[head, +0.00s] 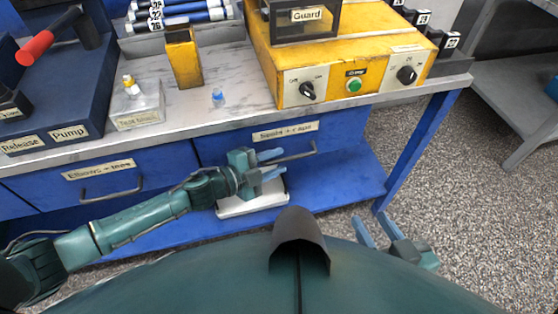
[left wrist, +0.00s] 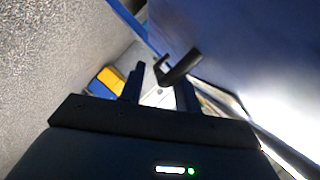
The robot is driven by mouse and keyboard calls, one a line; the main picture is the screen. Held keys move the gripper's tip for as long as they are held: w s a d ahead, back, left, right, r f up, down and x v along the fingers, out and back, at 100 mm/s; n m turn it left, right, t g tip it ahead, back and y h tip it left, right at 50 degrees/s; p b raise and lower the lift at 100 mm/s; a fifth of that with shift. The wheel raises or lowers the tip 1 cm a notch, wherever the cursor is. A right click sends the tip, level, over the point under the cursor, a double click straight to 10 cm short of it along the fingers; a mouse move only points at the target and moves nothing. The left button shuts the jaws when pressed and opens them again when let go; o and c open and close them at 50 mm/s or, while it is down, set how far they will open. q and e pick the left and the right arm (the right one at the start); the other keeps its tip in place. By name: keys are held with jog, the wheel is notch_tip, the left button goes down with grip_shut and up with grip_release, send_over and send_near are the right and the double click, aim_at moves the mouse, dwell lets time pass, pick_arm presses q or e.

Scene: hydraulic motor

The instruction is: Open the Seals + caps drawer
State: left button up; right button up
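The Seals + caps drawer (head: 340,128) is the blue right-hand drawer under the bench and looks shut; its label (head: 285,131) is partly blurred. Its bar handle (head: 300,155) runs along the front, partly behind my left gripper. My left gripper (head: 280,164) is open at the left part of this handle. In the left wrist view the dark handle (left wrist: 180,68) shows just beyond and between the two fingers (left wrist: 160,85); I cannot tell whether they touch it. My right gripper (head: 371,217) is open and empty, low at the right, away from the drawer.
The Elbows drawer (head: 60,195), with its own handle (head: 112,190), is to the left. A white tray (head: 250,203) lies on the lower shelf below my left gripper. A blue bench leg (head: 425,140) stands at right. The floor beyond is clear.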

pick_arm(q)
jog(key=shift+x, duration=0.8)
jog(key=shift+c, duration=0.3)
grip_shut()
